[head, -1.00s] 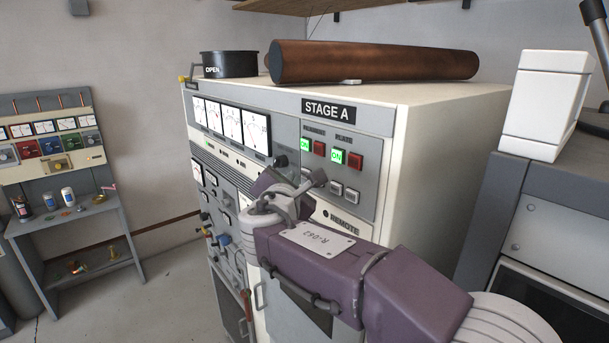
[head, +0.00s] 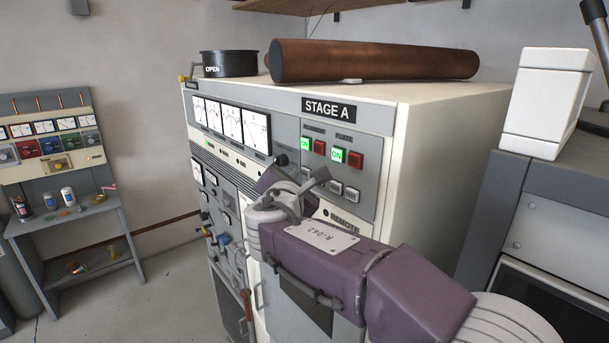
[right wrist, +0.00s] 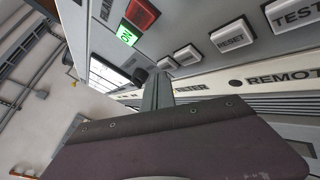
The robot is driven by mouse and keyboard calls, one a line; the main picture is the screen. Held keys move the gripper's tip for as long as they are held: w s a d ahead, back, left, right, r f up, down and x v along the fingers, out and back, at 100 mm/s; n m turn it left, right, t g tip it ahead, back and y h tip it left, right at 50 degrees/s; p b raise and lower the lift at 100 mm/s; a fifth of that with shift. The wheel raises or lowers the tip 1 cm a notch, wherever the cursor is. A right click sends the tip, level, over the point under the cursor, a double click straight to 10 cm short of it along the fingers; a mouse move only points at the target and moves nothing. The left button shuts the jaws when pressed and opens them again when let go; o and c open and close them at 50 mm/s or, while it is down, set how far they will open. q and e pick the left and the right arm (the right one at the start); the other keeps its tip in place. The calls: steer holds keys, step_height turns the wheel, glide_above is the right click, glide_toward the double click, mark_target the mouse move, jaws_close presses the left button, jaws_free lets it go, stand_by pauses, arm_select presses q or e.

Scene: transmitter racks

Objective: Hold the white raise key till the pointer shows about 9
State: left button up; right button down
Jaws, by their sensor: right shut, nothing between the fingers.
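The white keys sit in a row on the STAGE A cabinet's grey panel. In the right wrist view a white key (right wrist: 186,55) and a smaller-looking one lie left of the RESET key (right wrist: 232,37). I cannot read which is the raise key. My right gripper (right wrist: 159,80) is shut and empty, its fingertips close below the left keys; contact is unclear. In the head view the right gripper (head: 287,178) is in front of the panel, hiding part of the key row. The meters (head: 232,123) are upper left; their pointers are too small to read. My left gripper is out of view.
Lit green ON buttons (head: 338,154) and red buttons (head: 355,160) sit just above the keys. A black knob (head: 280,160) is left of them. A TEST key (right wrist: 298,12) is further right. A workbench (head: 75,218) stands at left, with open floor between.

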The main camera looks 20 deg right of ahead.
steer(key=shift+w+d, duration=0.15)
steer(key=shift+d, duration=0.3)
stand_by(1.0)
steer(key=shift+a, duration=0.15)
stand_by(2.9)
steer(key=shift+s+a, duration=0.25)
steer(key=shift+a, duration=0.35)
steer(key=shift+a, duration=0.1)
steer(key=shift+s+a+b, duration=0.1)
steer(key=shift+s+a, duration=0.2)
steer(key=shift+a, duration=0.45)
steer(key=shift+s+a+b, duration=0.15)
steer(key=shift+s+a, duration=0.1)
steer(key=shift+a, duration=0.55)
steer(key=shift+s+a+b, duration=0.1)
steer(key=shift+s+a, duration=0.2)
steer(key=shift+a, duration=0.45)
steer(key=shift+d, duration=0.1)
